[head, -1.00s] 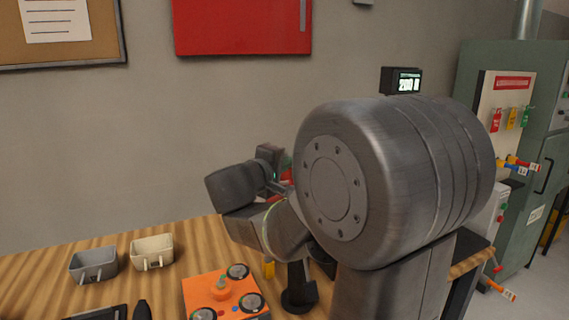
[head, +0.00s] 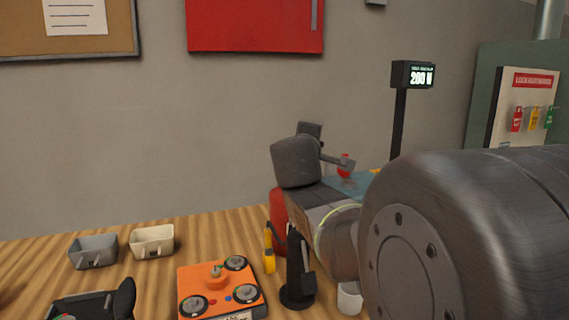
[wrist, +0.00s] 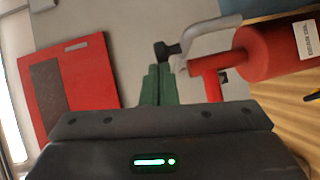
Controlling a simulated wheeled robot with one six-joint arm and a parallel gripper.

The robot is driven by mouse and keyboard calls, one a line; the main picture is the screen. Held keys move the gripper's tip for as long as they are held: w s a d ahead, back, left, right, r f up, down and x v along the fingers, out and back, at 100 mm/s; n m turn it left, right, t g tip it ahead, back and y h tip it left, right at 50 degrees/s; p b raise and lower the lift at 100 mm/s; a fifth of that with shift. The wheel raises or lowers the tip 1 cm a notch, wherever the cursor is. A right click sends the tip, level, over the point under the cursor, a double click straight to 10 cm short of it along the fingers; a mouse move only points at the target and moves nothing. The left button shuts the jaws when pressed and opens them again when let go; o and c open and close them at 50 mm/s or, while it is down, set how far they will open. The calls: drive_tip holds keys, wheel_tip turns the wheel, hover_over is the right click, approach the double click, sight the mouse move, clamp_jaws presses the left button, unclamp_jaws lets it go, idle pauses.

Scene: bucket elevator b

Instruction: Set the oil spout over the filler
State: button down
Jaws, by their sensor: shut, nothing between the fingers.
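A red cylinder with a white label (wrist: 270,52) lies across the upper right of the wrist view, with a red T-shaped part and a curved grey arm ending in a black tip. I take it for the oil can and spout. My gripper (wrist: 157,85) has its green fingers together, with nothing between them. They are close to the black tip and red part; I cannot tell whether they touch. In the head view a red cylinder (head: 279,220) shows partly behind my arm, and my fingers are hidden. I cannot make out the filler for certain.
A small red piece (head: 344,160) shows by a teal surface (head: 350,184) beyond my wrist. An orange box with dials (head: 218,292), a black stand (head: 296,270), grey (head: 93,250) and cream (head: 152,241) bins stand on the wooden bench. A display post (head: 399,125) rises behind.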

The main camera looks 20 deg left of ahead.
drive_tip(key=w+d+b, duration=0.3)
drive_tip(key=w+d, duration=0.2)
drive_tip(key=w, duration=0.2)
drive_tip(key=shift+w+d+y, duration=0.3)
idle(0.5)
drive_tip(key=shift+s, duration=0.1)
